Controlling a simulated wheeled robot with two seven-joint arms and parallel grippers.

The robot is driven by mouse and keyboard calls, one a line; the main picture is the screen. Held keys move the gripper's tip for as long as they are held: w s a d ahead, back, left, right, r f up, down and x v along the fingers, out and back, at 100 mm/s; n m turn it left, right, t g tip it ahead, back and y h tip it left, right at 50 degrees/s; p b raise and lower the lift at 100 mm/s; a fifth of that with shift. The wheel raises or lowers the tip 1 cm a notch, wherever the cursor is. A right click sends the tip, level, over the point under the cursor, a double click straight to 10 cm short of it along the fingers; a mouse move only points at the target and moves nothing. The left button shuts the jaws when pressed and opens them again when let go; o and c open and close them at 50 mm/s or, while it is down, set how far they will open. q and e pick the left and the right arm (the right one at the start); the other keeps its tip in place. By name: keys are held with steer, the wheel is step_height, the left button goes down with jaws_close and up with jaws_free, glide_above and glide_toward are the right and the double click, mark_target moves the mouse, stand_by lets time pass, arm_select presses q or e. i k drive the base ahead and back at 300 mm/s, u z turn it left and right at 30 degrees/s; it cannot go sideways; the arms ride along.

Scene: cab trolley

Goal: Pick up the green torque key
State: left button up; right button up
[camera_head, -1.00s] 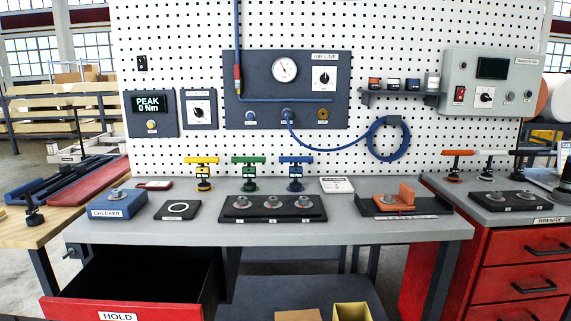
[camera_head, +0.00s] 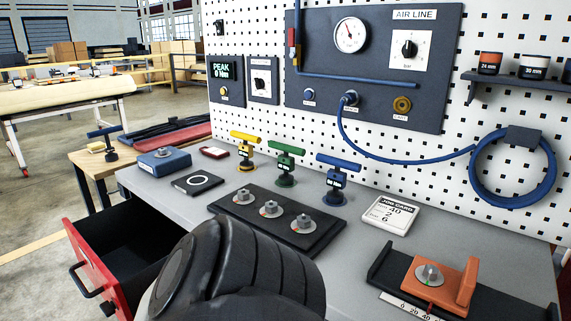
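The green torque key (camera_head: 286,163) stands upright on the grey bench, its T-handle on top and a dark round base below. It is between the yellow torque key (camera_head: 245,150) on its left and the blue torque key (camera_head: 337,178) on its right. Nothing holds it. A large black rounded part of my own arm fills the lower middle of the view and hides the front of the bench. Neither gripper's fingers show.
In front of the keys lies a black plate with several bolts (camera_head: 262,226). A job card (camera_head: 390,214) lies to the right, and an orange block fixture (camera_head: 444,283) stands front right. The blue checker (camera_head: 165,162) is at left. An open red drawer (camera_head: 92,262) juts out front left.

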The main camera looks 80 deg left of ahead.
mark_target(286, 162)
steer(key=u, duration=2.5)
